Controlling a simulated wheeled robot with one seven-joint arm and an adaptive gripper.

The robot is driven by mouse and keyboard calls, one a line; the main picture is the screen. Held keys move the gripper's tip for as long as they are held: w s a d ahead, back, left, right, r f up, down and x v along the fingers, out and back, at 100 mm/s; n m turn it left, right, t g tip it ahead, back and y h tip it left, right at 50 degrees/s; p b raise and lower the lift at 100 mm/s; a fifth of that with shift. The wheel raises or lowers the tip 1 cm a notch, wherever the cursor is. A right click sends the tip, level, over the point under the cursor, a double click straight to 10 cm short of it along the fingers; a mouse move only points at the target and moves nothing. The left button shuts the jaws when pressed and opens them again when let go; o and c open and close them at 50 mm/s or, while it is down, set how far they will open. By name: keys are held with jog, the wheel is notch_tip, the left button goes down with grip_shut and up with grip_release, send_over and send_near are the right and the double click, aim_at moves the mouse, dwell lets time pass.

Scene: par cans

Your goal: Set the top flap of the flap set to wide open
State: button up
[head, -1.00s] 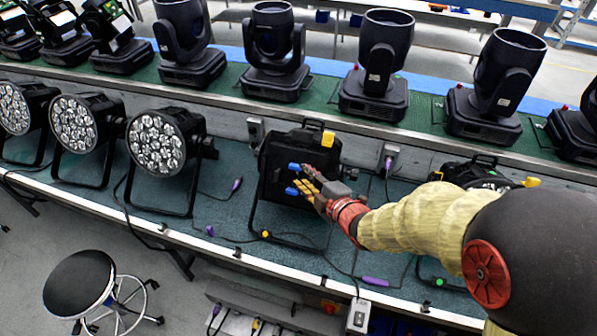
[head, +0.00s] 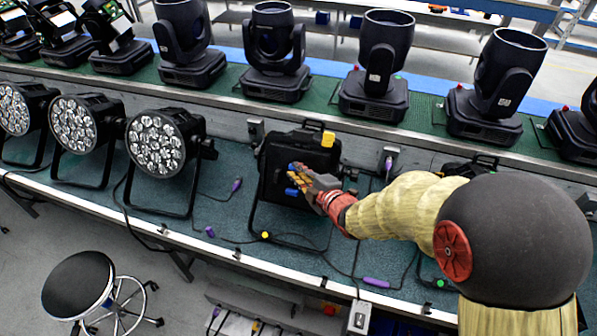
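The flap set sits on the front of a black par can (head: 290,150) at the middle of the lower bench; its dark flaps are hard to tell apart from the housing. A yellow tab (head: 328,139) stands at its upper right. The exact angle of the top flap cannot be made out. My gripper (head: 292,180) is in front of the can's face, below and left of the yellow tab. Its two blue fingertips are apart, with nothing seen between them. Whether they touch the can is unclear. The gripper and wrist hide part of the can's lower right.
Several par cans with lit-looking lens faces (head: 154,146) stand to the left on the teal bench. Another dark unit (head: 462,168) is partly behind my arm. Moving heads (head: 383,65) line the green shelf behind. Cables lie on the bench. A stool (head: 78,285) stands at front left.

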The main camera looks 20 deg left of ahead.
grip_shut()
jog(key=shift+r+p, duration=0.1)
jog(key=shift+p, duration=0.2)
